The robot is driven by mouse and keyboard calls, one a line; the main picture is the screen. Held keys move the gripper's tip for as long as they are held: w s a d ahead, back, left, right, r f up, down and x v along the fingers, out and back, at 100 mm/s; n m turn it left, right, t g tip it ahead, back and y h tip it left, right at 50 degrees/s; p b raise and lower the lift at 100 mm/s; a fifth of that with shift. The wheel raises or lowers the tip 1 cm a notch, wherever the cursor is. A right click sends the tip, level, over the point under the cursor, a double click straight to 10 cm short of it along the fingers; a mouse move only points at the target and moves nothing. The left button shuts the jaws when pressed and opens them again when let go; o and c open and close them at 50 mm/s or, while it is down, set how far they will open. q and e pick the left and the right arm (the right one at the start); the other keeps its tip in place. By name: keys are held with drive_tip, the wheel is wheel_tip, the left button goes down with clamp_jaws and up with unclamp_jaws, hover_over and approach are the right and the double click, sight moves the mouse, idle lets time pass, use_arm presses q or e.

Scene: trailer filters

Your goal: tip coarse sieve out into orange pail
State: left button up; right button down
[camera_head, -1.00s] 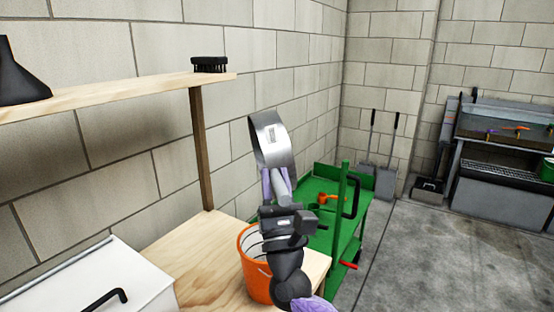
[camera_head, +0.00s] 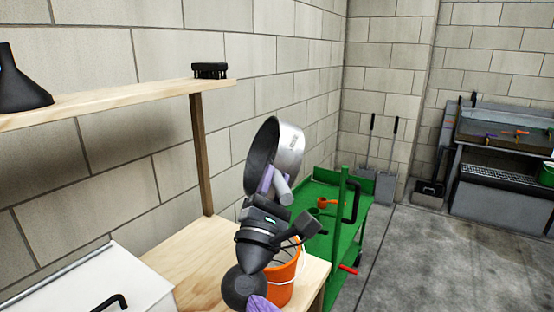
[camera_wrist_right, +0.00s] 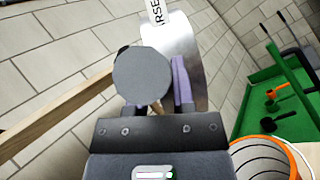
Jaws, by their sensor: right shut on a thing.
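The coarse sieve (camera_head: 289,146) is a round metal pan, held tilted steeply on its side above the bench, its dark inside facing left. My right gripper (camera_head: 272,184) is shut on the sieve's handle (camera_head: 282,188). In the right wrist view the metal wall of the sieve (camera_wrist_right: 186,60) carries part of a label, beyond the purple fingers (camera_wrist_right: 172,85). The orange pail (camera_head: 283,283) stands on the wooden bench below, partly hidden by my right arm. Its rim (camera_wrist_right: 270,145) shows at the lower right of the wrist view. My left gripper is not in view.
A wooden shelf (camera_head: 120,103) at the left holds a black brush (camera_head: 209,70) and a dark funnel-shaped thing (camera_head: 20,82). A white box (camera_head: 90,283) is at lower left. A green cart (camera_head: 335,240) stands right of the bench (camera_head: 190,260); open floor lies farther right.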

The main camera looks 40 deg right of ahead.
wheel_tip(320, 180, up, 2)
drive_tip(key=m+g+p, duration=0.1)
drive_tip(key=m+g, duration=0.1)
drive_tip(key=m, duration=0.1)
drive_tip(key=m+g+p, duration=0.1)
drive_tip(key=m+g, duration=0.2)
drive_tip(key=shift+m+y, duration=0.3)
drive_tip(key=shift+m, duration=0.1)
drive_tip(key=m+g+y+p, duration=0.2)
drive_tip(key=m+p, duration=0.1)
drive_tip(key=shift+r, duration=0.4)
drive_tip(key=m+y+p, duration=0.1)
drive_tip(key=m+g+y+p, duration=0.1)
drive_tip(key=p, duration=0.1)
drive_tip(key=shift+r+m, duration=0.3)
drive_tip(key=shift+p, duration=0.5)
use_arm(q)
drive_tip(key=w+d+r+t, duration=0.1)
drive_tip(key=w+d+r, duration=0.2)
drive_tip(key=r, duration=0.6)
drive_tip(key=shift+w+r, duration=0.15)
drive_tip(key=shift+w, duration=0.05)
use_arm(e)
drive_tip(key=shift+f, duration=0.3)
